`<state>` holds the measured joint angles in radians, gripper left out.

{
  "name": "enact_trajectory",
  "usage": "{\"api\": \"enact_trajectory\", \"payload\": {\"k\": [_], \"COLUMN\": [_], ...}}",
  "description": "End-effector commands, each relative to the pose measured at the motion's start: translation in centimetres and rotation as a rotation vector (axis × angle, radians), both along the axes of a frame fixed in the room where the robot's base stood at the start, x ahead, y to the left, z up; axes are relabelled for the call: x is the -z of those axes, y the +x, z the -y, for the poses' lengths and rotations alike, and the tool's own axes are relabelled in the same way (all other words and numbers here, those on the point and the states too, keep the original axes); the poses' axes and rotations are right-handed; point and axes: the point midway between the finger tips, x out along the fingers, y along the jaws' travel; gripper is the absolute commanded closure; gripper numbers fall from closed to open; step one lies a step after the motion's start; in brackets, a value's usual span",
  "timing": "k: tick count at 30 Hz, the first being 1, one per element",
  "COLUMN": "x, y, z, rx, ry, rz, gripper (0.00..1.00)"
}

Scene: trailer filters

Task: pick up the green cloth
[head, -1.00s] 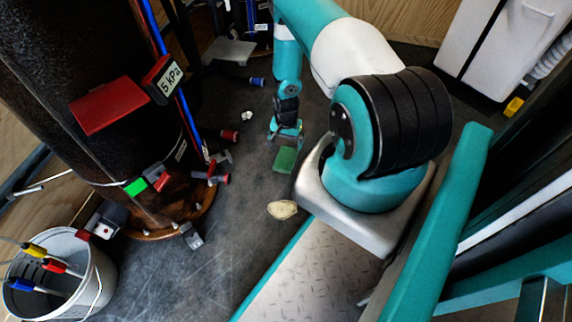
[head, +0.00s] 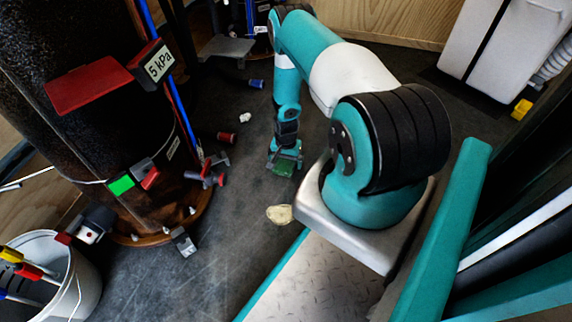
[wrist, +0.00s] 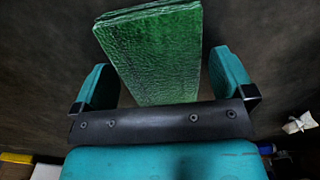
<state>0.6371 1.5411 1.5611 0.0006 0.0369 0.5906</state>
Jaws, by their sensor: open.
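The green cloth (head: 283,168) lies on the dark floor, left of my arm's base in the head view. In the wrist view the green cloth (wrist: 153,52) is a folded, textured rectangle that reaches between my fingers. My gripper (wrist: 162,85) is open, with one teal finger on each side of the cloth and a gap at each side. In the head view my gripper (head: 284,158) is low at the cloth and hides part of it. I cannot tell whether the fingers touch the floor.
A pale beige lump (head: 280,214) lies close in front of the cloth. A crumpled white scrap (head: 244,117), a red cylinder (head: 227,137) and a blue cylinder (head: 256,83) lie on the floor. The large dark tank (head: 100,120) stands at left, with a white bucket (head: 84,290) of tools.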

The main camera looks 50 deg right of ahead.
Motion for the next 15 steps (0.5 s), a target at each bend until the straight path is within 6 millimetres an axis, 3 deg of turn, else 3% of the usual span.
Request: {"api": "enact_trajectory", "payload": {"k": [2,7,15], "x": [-0.09,-0.09,-0.16], "y": [0.00,-0.01,0.00], "z": [0.00,0.00,0.01], "rx": [0.000,0.000,0.000], "ry": [0.000,0.000,0.000], "rz": [0.000,0.000,0.000], "gripper": [0.05,0.44,0.44]}}
